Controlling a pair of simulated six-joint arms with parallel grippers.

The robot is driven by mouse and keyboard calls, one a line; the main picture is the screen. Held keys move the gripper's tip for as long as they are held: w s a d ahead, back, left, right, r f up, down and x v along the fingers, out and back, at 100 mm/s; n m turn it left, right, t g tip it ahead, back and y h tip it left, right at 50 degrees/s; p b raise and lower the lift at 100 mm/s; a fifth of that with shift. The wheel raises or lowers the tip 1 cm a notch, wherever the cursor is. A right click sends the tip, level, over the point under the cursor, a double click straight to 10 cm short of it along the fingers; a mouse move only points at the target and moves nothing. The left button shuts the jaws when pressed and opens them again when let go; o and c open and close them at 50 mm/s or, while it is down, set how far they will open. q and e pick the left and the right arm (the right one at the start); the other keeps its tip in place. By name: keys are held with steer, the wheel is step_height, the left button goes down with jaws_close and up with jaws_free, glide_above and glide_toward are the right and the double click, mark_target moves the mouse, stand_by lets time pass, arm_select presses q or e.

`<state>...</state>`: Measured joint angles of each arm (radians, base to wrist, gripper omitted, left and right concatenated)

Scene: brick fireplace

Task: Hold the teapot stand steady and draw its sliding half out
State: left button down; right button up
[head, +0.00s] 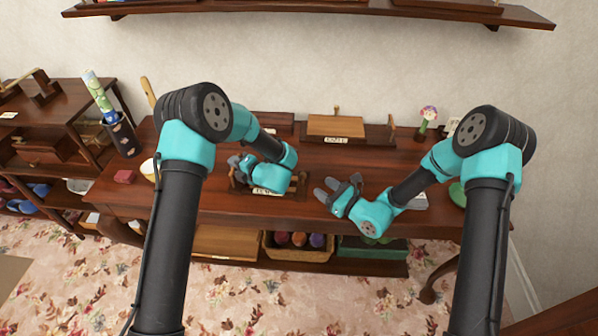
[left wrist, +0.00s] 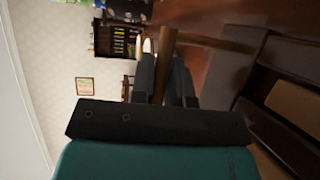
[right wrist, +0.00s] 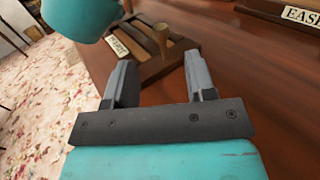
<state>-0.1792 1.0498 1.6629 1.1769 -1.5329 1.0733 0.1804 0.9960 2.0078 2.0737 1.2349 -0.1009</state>
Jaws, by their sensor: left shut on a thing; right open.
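My right gripper (head: 326,189) is open and empty, just right of the stand.
A wooden block with an easel label (head: 335,126) stands behind on the table (head: 220,205). A green dish (head: 458,194) and a flower vase (head: 425,122) are at right. A shelf holds a basket (head: 290,252) below.

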glide_above(299, 182)
stand_by(0.5)
steer(key=shift+c, duration=0.4)
jaws_close()
